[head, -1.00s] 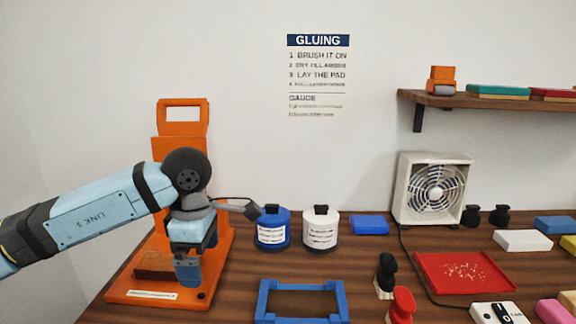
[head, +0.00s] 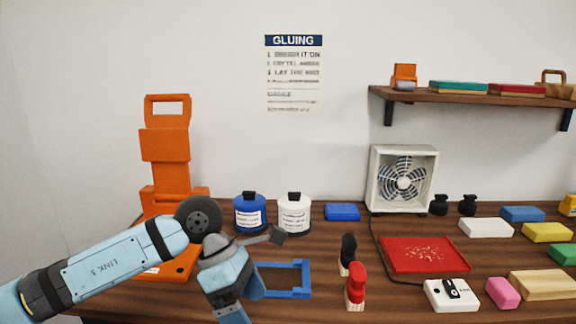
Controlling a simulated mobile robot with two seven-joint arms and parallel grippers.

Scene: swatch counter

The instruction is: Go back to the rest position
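My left arm comes in from the left, and its gripper (head: 232,313) hangs down at the bottom edge of the head view. It is in front of the orange press (head: 165,146) and overlaps the left part of the blue frame (head: 284,294) in the picture. The fingertips are cut off or turned away, so I cannot tell whether they are open or shut, or whether they hold anything. The wrist hides much of the press's base. My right gripper is not in view.
A blue jar (head: 250,219) and a white jar (head: 294,217) stand behind the wrist. A black-handled brush (head: 347,252) and a red-handled one (head: 355,285) stand right of the blue frame. A red tray (head: 424,256), white fan (head: 402,181) and several blocks fill the right side.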

